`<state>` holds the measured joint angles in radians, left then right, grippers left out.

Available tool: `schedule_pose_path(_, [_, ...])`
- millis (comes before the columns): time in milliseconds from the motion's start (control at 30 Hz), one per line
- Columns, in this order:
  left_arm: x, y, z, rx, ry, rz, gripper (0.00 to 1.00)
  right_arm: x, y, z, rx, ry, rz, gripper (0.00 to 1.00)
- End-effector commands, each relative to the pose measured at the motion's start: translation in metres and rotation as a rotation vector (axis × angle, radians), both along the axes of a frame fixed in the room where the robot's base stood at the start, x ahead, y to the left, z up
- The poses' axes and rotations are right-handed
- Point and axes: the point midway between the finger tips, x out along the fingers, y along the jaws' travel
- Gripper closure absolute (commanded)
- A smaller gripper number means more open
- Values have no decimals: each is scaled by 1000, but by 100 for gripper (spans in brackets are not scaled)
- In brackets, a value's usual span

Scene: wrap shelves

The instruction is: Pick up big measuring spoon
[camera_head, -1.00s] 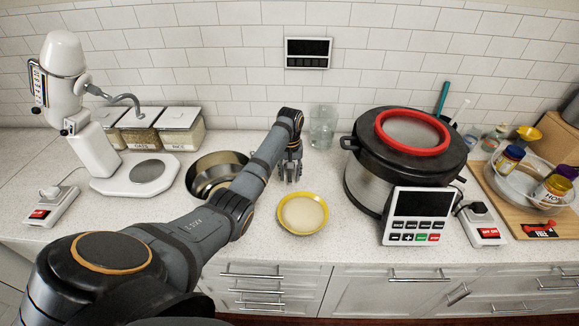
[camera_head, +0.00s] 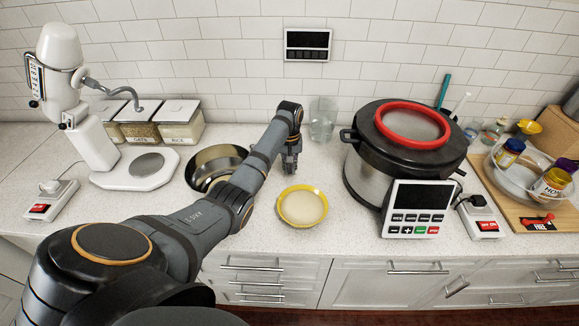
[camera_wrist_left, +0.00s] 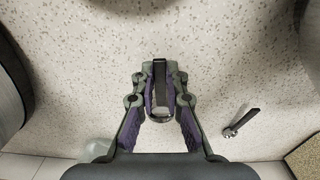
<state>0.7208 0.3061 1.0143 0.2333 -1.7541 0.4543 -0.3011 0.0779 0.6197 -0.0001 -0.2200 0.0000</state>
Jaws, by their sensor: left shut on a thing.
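My left gripper (camera_head: 290,169) is low over the counter, behind the yellow-rimmed plate and right of the metal bowl. In the left wrist view my left gripper (camera_wrist_left: 160,97) is shut on the dark, narrow handle of a spoon, taken as the big measuring spoon (camera_wrist_left: 160,72). Its bowl is mostly hidden by the fingers. A smaller dark-handled spoon (camera_wrist_left: 243,122) lies apart on the counter to the right in that view. In the head view the spoons are hidden or too small to make out. My right gripper is not in view.
The yellow-rimmed plate (camera_head: 302,208) is in front of the gripper. The metal bowl (camera_head: 205,184) is to its left, a glass jar (camera_head: 322,124) behind right, and the large cooker (camera_head: 362,177) to the right. Bare counter lies between the plate and cooker.

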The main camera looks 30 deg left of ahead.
Motion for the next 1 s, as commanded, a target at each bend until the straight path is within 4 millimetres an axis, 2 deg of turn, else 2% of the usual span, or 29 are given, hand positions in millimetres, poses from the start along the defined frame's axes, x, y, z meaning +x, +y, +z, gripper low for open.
schedule_pose_path(300, [1,0,68,1,-5,0,100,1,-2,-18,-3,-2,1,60])
schedule_pose_path(400, [0,0,85,0,-2,0,100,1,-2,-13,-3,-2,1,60])
schedule_pose_path(567, [0,0,93,1,-1,0,100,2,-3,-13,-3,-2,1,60])
schedule_pose_path(1000, [0,0,92,1,-1,0,100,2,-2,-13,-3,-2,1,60])
